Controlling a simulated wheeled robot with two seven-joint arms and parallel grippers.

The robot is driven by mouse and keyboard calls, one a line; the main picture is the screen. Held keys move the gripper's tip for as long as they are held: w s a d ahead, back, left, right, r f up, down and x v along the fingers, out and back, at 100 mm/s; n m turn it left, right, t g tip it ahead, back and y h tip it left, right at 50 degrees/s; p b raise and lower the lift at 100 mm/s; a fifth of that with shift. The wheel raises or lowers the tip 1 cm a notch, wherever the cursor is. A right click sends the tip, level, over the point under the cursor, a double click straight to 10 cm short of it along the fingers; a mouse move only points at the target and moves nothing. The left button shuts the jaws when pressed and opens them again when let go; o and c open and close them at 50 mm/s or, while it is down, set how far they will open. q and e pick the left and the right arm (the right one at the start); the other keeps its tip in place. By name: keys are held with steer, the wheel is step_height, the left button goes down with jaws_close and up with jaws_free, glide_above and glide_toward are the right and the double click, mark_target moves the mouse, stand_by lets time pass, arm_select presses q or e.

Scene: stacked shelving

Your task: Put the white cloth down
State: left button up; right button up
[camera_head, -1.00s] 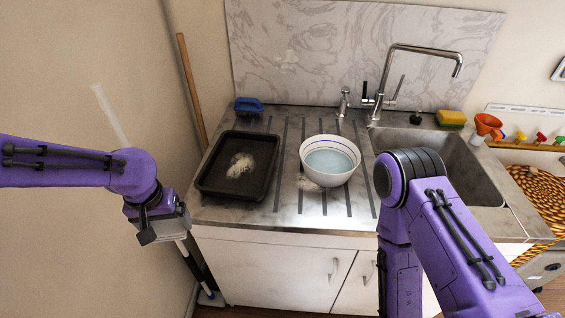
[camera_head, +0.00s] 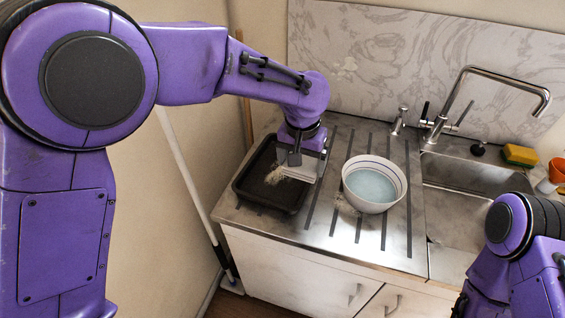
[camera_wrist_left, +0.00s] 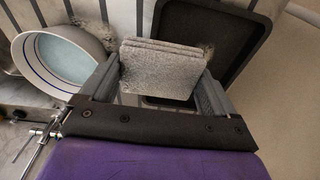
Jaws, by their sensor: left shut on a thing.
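My left gripper (camera_head: 302,172) is over the right part of the black tray (camera_head: 240,192), to the left of the bowl. It is shut on the white cloth (camera_wrist_left: 160,72), which looks like a folded, speckled grey-white pad between the two fingers in the left wrist view. The cloth overlaps the tray's edge in that view; I cannot tell if it touches the tray. In the head view the gripper mostly hides the cloth. My right arm shows at the lower right, its gripper out of view.
A white bowl (camera_head: 399,188) with pale blue liquid stands right of the tray on the metal drainboard (camera_head: 335,228). Crumbs lie in the tray. The sink (camera_head: 462,190), tap (camera_head: 520,82) and yellow-green sponge (camera_head: 519,155) are further right. A white-handled mop (camera_head: 185,165) leans at the left.

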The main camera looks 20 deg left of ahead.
arm_select(q)
steer(key=w+a+f+p, duration=0.1)
steer(key=w+a+f, duration=0.1)
steer(key=f, duration=0.1)
steer(key=w+a+f+p, duration=0.1)
steer(key=w+a+f, duration=0.2)
steer(key=w+a+f+p, duration=0.1)
steer(key=w+a+f, duration=0.1)
steer(key=w+f, duration=0.1)
steer(key=shift+w+a, duration=0.15)
steer(key=shift+a, duration=0.2)
step_height(320, 180, down, 3)
steer(key=shift+r+p, duration=0.2)
steer(key=shift+p, duration=0.2)
steer(key=shift+f, duration=0.2)
steer(key=o, duration=0.8)
steer(key=shift+f, duration=0.1)
